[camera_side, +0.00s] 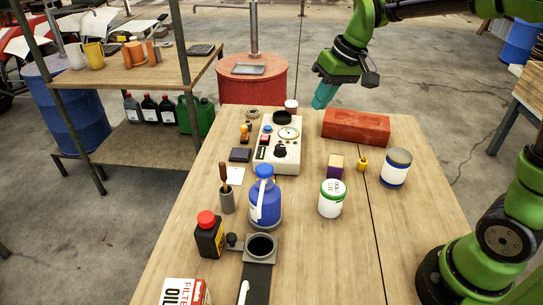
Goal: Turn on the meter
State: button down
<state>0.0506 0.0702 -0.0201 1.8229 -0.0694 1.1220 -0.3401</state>
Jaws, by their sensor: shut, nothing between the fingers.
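The meter (291,161) is a white box lying on the far half of the wooden table. Its top face carries a round dial, a black knob (281,151), a small red control (264,139) and a blue button (267,127). The controls' exact settings are too small to tell. My gripper (322,101) has teal fingers and points down and to the left. It is in the air near the table's far edge, to the right of the meter in the picture and apart from it. The fingers are together and hold nothing.
A red brick (356,127) lies right of the meter. Nearer stand a purple-and-wood block (336,166), a small yellow weight (362,163), a white can (331,198), a blue-banded can (396,167) and a blue bottle (265,200).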

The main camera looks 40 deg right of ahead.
aim_at(265, 138)
jog(key=w+f+n, duration=0.1)
jog(key=w+n, duration=0.4)
jog(key=w, duration=0.3)
jog(key=w+d+f+n+g+y, duration=0.1)
jog(key=w+f+n, duration=0.1)
jog(key=w+n, duration=0.3)
jog(key=w, duration=0.3)
jog(key=shift+w+d+n+g, duration=0.2)
jog(key=shift+d+n+g, duration=0.1)
jog(key=shift+n, duration=0.1)
jog(key=x, duration=0.8)
jog(key=s+x, duration=0.1)
jog(key=x, duration=0.4)
jog(key=shift+d+f, duration=0.1)
jog(key=shift+d, duration=0.1)
jog(key=shift+f, duration=0.5)
